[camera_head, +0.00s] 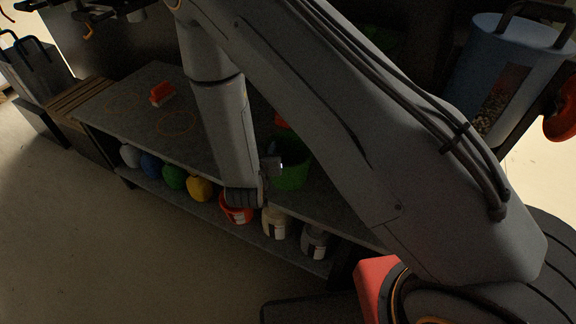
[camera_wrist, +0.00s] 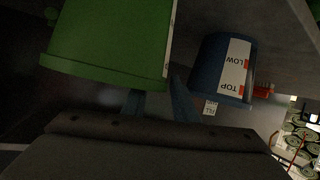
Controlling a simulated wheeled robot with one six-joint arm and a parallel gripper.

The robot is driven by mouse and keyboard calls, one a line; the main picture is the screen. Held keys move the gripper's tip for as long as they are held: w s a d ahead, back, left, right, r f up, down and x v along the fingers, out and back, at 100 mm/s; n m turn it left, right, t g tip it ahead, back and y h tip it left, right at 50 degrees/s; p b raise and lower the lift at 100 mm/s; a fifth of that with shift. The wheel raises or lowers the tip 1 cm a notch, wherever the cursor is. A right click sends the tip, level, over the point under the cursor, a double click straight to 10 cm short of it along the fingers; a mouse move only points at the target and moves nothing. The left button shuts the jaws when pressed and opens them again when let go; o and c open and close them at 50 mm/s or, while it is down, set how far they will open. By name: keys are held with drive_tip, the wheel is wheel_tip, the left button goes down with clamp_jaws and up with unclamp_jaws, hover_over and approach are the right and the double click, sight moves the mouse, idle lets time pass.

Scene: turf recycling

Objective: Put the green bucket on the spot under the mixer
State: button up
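The green bucket (camera_head: 293,172) stands on the bench, partly hidden behind my arm in the head view. In the wrist view the green bucket (camera_wrist: 110,40) is large at upper left. My gripper (camera_wrist: 160,103) is close to its rim; its two bluish fingers look spread apart. One finger tip is hidden by the bucket, the other shows beside its right edge; I cannot tell whether they touch it. An orange ring (camera_head: 177,123) is marked on the bench top, with a fainter ring (camera_head: 124,104) to its left. I cannot make out clearly which thing is the mixer.
A blue container (camera_wrist: 220,68) with a white label stands beside the green bucket. A red object (camera_head: 162,94) lies on the bench (camera_head: 150,75) near the rings. Several coloured containers fill the lower shelf. A blue-grey hopper (camera_head: 490,50) is at upper right.

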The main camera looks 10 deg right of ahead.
clamp_jaws()
drive_tip(key=shift+f, duration=0.1)
idle(1.3)
